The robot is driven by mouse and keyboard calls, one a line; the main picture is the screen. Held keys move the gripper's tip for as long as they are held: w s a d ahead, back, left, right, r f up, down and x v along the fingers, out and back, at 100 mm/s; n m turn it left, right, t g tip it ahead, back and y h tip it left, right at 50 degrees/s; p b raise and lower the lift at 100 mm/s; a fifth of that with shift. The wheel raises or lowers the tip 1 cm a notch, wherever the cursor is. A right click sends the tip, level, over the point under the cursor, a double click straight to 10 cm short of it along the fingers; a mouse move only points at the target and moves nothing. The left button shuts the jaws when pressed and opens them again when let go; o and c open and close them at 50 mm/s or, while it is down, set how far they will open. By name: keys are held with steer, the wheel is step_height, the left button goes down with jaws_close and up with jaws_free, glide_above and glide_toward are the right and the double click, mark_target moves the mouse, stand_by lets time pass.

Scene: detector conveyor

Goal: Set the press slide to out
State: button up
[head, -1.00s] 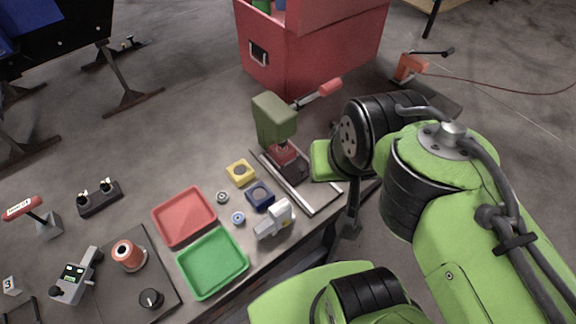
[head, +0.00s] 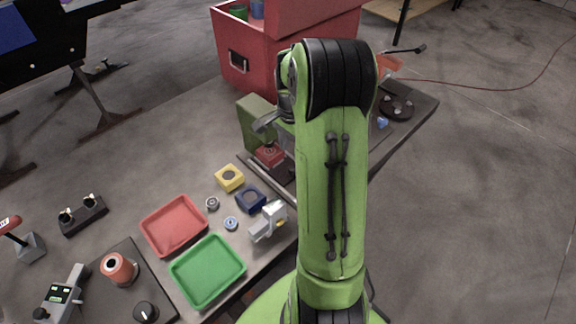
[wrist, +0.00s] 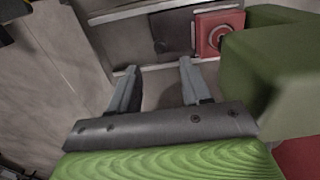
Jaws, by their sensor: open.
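The press (head: 255,122) stands on the bench with its green head over a red block (head: 269,155) on a pale-edged rail (head: 250,170). My arm hides its lever and part of the rail in the head view. In the wrist view the red block (wrist: 228,22) with a round socket sits at upper right, close beside the green press head (wrist: 275,70). A grey plate (wrist: 170,28) lies left of the block within the rail. My gripper (wrist: 158,67) is open and empty, its two fingers pointing at the rail's near edge. Whether they touch it I cannot tell.
A yellow block (head: 229,178), a blue block (head: 250,199) and a grey-white device (head: 268,222) stand near the press. A red tray (head: 173,226) and a green tray (head: 207,272) lie left of these. A large red box (head: 290,55) stands behind the press.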

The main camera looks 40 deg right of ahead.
mark_target(292, 168)
step_height(292, 168, down, 7)
steer(key=shift+f+b, duration=0.2)
steer(key=shift+b, duration=0.1)
steer(key=shift+c, duration=0.3)
jaws_close()
